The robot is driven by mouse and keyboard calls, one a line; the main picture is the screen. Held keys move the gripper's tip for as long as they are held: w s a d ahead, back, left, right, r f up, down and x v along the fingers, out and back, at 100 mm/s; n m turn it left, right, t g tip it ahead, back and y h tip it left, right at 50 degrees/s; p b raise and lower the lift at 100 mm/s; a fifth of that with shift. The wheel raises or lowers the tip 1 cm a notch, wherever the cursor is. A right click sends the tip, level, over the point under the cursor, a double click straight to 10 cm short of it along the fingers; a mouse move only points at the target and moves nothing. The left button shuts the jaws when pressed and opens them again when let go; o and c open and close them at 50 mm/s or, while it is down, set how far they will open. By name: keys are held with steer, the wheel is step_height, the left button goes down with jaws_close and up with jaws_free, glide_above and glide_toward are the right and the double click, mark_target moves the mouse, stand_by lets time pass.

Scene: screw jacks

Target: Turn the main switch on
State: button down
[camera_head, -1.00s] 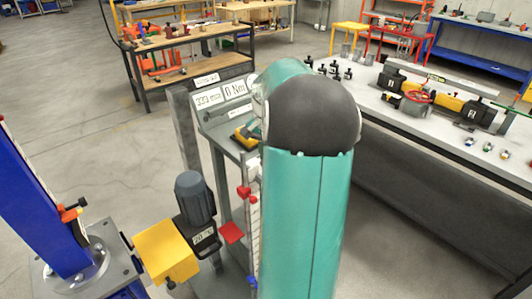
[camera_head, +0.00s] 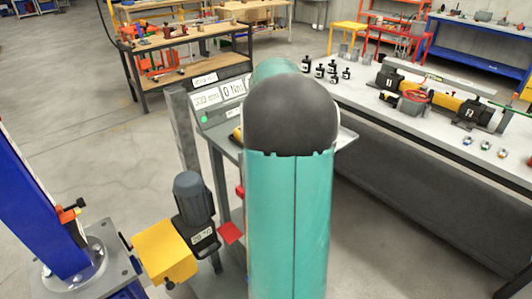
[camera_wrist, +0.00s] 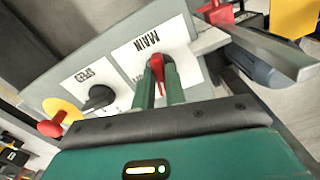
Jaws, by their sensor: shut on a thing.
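The main switch (camera_wrist: 157,68) is a red handle on a white plate marked MAIN, seen in the wrist view. My gripper (camera_wrist: 159,86) has its two green fingers on either side of the red handle and is shut on it. The handle's lower part is hidden between the fingers. In the head view my arm hides the gripper and the switch. The grey console (camera_head: 212,107) shows there with its displays, one reading 0 Nm, and a small green light lit on its front.
In the wrist view a black speed knob (camera_wrist: 99,97) and a red mushroom button (camera_wrist: 50,128) on yellow sit left of the switch. A grey motor (camera_head: 194,197) and yellow block (camera_head: 164,251) stand left of my arm. A long workbench (camera_head: 400,120) runs along the right.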

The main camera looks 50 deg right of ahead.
steer(key=shift+d+n, duration=0.1)
steer(key=shift+n, duration=1.2)
steer(key=c, duration=1.4)
jaws_free()
steer(key=shift+c, duration=0.2)
steer(key=shift+r, duration=0.1)
step_height(320, 180, up, 14)
